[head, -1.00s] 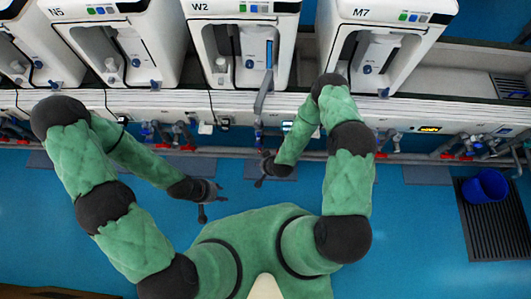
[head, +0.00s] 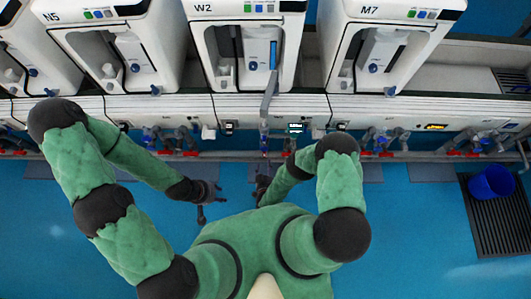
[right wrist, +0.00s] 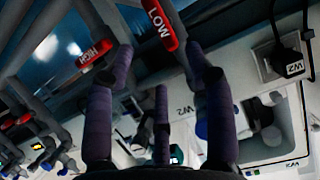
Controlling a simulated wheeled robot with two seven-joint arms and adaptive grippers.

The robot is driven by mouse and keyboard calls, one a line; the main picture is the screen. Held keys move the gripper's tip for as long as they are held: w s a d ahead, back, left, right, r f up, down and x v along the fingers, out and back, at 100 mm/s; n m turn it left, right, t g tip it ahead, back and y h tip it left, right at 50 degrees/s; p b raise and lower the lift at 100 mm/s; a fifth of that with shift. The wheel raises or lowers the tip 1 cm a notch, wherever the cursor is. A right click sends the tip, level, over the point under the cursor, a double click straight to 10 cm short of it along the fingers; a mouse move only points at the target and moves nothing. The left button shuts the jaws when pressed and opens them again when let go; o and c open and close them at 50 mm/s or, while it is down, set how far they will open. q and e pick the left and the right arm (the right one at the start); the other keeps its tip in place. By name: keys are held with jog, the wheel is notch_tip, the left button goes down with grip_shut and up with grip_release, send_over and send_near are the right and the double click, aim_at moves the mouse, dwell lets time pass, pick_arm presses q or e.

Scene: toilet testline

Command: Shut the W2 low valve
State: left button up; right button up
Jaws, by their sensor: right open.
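The W2 machine (head: 245,45) stands at the top middle of the head view. In the right wrist view, a red valve handle marked LOW (right wrist: 160,25) lies between and just beyond the fingertips of my right gripper (right wrist: 158,62), which is open and empty. A red handle marked HIGH (right wrist: 95,52) is to its left, near the left fingertip. I cannot tell whether any finger touches a handle. In the head view, my right gripper (head: 263,187) is low in front of W2, partly hidden by my arm. My left gripper (head: 211,198) hangs empty with fingers spread.
Pipes and more red valves (head: 178,152) run along the bench front. Machines N5 (head: 95,45) and M7 (head: 385,45) flank W2. A blue bucket (head: 492,183) stands on a dark grate at right.

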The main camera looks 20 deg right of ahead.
aim_at(264, 153)
jog(key=b+x, duration=0.4)
jog(key=x, duration=0.6)
jog(key=shift+w+d, duration=0.15)
jog(key=shift+w, duration=0.2)
grip_shut()
